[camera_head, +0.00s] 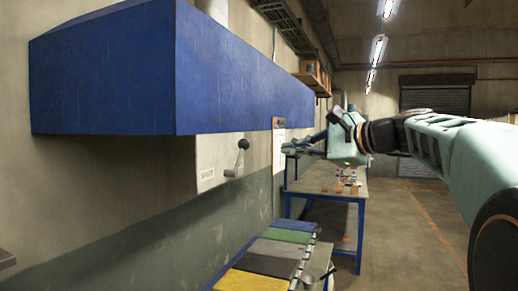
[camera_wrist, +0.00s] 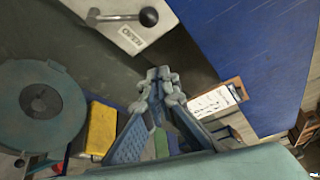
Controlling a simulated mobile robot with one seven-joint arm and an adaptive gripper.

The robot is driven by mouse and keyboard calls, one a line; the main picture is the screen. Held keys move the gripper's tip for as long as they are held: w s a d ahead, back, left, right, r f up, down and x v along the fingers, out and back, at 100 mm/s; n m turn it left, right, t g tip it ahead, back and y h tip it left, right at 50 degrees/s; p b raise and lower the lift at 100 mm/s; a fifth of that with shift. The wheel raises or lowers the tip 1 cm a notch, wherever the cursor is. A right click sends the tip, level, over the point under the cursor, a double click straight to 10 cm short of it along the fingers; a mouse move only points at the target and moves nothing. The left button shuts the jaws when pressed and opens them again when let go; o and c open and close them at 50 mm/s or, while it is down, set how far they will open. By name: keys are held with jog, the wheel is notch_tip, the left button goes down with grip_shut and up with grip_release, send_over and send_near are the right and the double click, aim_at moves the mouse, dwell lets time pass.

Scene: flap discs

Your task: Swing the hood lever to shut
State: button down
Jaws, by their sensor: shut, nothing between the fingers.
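The hood lever (camera_head: 241,157) is a metal arm with a black ball knob, mounted on a pale plate (camera_head: 207,160) on the wall below the blue hood (camera_head: 110,70). In the head view it stands nearly upright, leaning a little right, with the knob up. The lever also shows at the top of the wrist view (camera_wrist: 121,17), with its knob to the right of its pivot. My gripper (camera_head: 287,150) is to the right of the lever, apart from it. In the wrist view the fingertips (camera_wrist: 160,75) are together and empty, below the plate. Small lettering on the plate is unclear.
A clipboard (camera_head: 278,145) hangs on the wall just beyond the lever. A blue-legged bench (camera_head: 322,185) with small items stands behind my gripper. A row of coloured panels, including a yellow one (camera_head: 251,281), is below. Open floor (camera_head: 410,215) lies to the right.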

jog(key=w+a+p, duration=0.3)
jog(key=w+a, duration=0.1)
jog(key=a, duration=0.4)
jog(key=shift+a, duration=0.35)
